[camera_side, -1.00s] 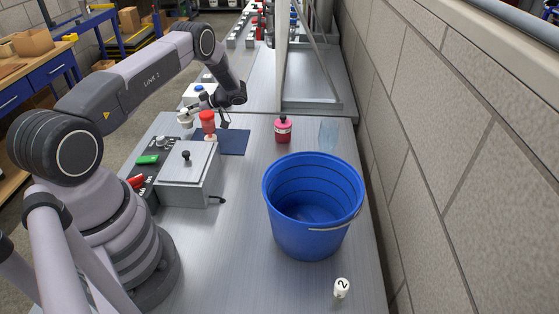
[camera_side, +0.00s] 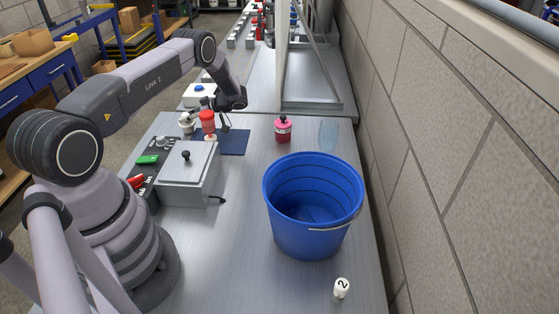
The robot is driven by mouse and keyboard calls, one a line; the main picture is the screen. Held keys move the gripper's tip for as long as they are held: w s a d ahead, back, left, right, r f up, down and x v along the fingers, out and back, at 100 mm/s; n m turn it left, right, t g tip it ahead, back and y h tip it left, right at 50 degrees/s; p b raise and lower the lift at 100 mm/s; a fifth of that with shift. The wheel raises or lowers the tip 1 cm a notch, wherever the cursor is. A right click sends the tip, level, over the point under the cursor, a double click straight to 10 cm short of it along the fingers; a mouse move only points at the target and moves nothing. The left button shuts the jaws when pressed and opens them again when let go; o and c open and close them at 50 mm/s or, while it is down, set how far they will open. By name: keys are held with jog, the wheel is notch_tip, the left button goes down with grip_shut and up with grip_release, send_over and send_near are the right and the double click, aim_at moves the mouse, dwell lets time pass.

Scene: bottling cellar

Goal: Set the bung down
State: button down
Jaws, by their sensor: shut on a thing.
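My gripper (camera_side: 218,118) is at the far end of the bench, low over the dark blue mat (camera_side: 236,142). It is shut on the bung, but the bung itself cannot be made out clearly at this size. A red-topped item (camera_side: 208,122) with a pale lower end shows in front of the gripper and hides part of it. Whether the gripper touches this item, and the gap between the fingertips and the mat, cannot be told.
A grey lidded box (camera_side: 185,180) stands nearer on the left. The bench between box and bucket is clear.

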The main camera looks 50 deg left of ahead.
jog(key=shift+f, duration=0.3)
jog(key=c, duration=0.8)
grip_release()
